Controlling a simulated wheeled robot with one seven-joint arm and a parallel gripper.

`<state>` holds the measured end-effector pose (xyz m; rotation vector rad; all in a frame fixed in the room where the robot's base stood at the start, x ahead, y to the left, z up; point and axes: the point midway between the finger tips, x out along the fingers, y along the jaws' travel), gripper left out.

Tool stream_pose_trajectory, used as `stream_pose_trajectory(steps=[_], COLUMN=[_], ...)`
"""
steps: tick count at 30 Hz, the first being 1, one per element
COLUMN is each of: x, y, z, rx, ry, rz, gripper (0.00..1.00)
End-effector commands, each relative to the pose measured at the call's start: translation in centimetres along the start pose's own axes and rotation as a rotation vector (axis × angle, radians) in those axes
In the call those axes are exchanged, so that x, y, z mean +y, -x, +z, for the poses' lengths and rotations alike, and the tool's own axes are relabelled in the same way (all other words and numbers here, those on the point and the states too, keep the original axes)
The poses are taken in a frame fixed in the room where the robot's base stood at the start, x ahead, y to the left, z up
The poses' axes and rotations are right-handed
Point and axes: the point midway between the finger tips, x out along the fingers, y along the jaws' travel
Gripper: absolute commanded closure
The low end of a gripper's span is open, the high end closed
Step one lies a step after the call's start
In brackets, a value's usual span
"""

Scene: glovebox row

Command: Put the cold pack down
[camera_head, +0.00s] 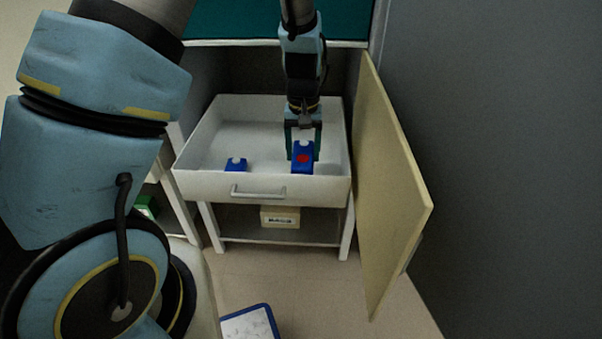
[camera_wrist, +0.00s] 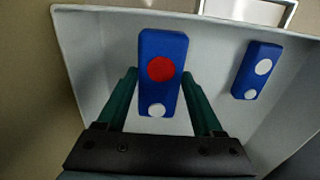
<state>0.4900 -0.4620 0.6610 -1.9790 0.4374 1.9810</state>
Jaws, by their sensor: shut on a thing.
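My gripper (camera_head: 303,148) points down into an open white drawer (camera_head: 262,188). It is shut on a blue pack (camera_head: 302,168) with a red disc and a white dot; the green fingers flank it on both sides. In the wrist view the same pack (camera_wrist: 161,45) is between the fingertips. A second blue pack (camera_head: 236,166) lies in the drawer to the left; the wrist view shows this one (camera_wrist: 252,82) with two white dots and no red disc. I cannot tell whether the held pack touches the drawer floor.
A yellowish door (camera_head: 390,170) stands open right of the drawer. A labelled box (camera_head: 280,217) is on the shelf below. A blue-rimmed tray (camera_head: 248,324) is on the floor in front. The back and middle of the drawer are free.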

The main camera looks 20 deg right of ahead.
Motion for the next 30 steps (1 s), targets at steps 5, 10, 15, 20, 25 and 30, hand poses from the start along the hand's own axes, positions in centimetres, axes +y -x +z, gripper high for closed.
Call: stream_pose_trajectory(steps=[5,10,15,20,25,30], x=[0.0,0.0,-0.1,0.0,0.0,0.0], y=[-2.9,-3.9,-6.2,-7.3,-7.3,-7.6], z=[0.0,-0.1,-0.1,-0.1,-0.1,-0.1], rx=[0.000,0.001,0.000,0.002,0.002,0.002], ry=[0.000,0.000,0.000,0.000,0.000,-0.001], rz=[0.000,0.001,-0.001,0.001,0.001,0.001], gripper=[1.00,1.00,1.00,1.00,1.00,0.28])
